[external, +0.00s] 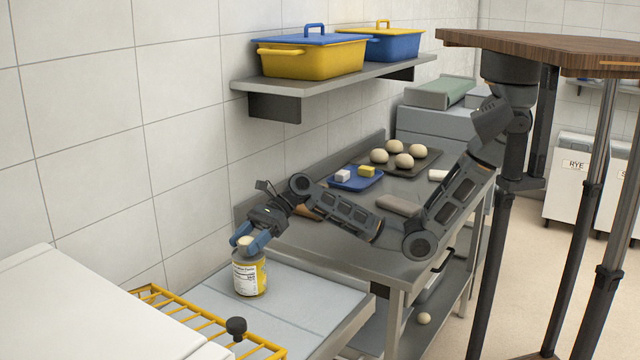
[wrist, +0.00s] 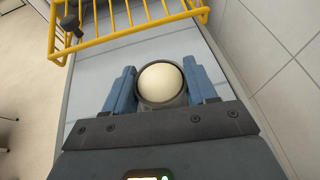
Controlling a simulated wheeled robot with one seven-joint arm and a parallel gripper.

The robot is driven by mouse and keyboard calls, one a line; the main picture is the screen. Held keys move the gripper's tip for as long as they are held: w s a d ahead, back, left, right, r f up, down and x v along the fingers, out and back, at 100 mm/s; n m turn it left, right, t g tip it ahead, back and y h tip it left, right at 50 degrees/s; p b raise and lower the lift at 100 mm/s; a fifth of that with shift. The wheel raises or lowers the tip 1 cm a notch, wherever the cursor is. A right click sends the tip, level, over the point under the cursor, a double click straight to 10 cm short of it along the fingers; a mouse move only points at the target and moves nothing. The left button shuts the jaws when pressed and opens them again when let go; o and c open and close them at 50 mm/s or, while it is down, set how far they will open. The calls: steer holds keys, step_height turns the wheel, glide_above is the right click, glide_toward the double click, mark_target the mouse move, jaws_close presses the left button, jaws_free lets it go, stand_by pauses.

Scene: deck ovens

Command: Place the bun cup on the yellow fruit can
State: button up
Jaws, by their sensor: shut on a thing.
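The yellow fruit can (external: 249,278), with a white label, stands upright on the pale grey worktop left of the steel table. My gripper (external: 250,243) is directly above it, pointing down, its blue fingers reaching about the can's top. In the wrist view my gripper (wrist: 162,88) is shut on the bun cup (wrist: 162,104), a dark round rim with a pale bun (wrist: 161,83) in it. Only the bun's pale top (external: 244,240) shows between the fingers in the external view. The fingers hide the cup's underside, so I cannot tell whether it touches the can.
A yellow rack (external: 190,318) lies in front of the can, with a tiled wall behind. The steel table (external: 330,238) holds a blue tray (external: 350,184) and a dark tray of dough balls (external: 400,172). A wall shelf (external: 320,80) carries lidded bins. The pale worktop around the can is clear.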

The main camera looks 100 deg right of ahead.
steer(key=o, duration=1.1)
steer(key=shift+f, duration=0.1)
steer(key=shift+c, duration=0.2)
steer(key=shift+s+d+r, duration=0.15)
steer(key=shift+r, duration=0.05)
steer(key=v, duration=1.1)
steer(key=shift+s+r, duration=0.2)
steer(key=shift+d, duration=0.1)
